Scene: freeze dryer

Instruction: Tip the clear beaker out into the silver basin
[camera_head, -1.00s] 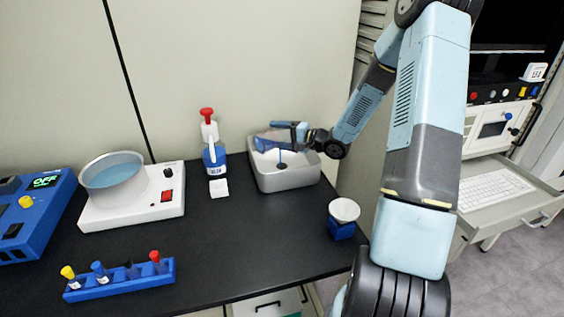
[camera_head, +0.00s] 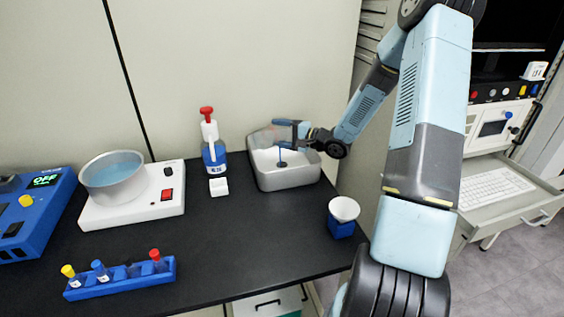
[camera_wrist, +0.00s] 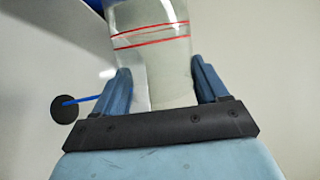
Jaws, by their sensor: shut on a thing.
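The clear beaker (camera_head: 264,138) is tilted over the left part of the silver basin (camera_head: 290,181), above its rim. My gripper (camera_head: 289,130) is shut on it from the right. In the wrist view the beaker (camera_wrist: 152,38) shows two red lines and sits between the two blue fingers of my gripper (camera_wrist: 163,88). No blue liquid shows in the beaker now; whether a little remains cannot be told. A black disc (camera_head: 282,164) on a thin blue stem shows by the basin, below the gripper.
A blue and white bottle with a red top (camera_head: 209,140) stands close left of the basin. A blue holder with a white cup (camera_head: 343,215) stands at front right. A pan (camera_head: 112,181) on a white hotplate and a blue tube rack (camera_head: 120,279) are left.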

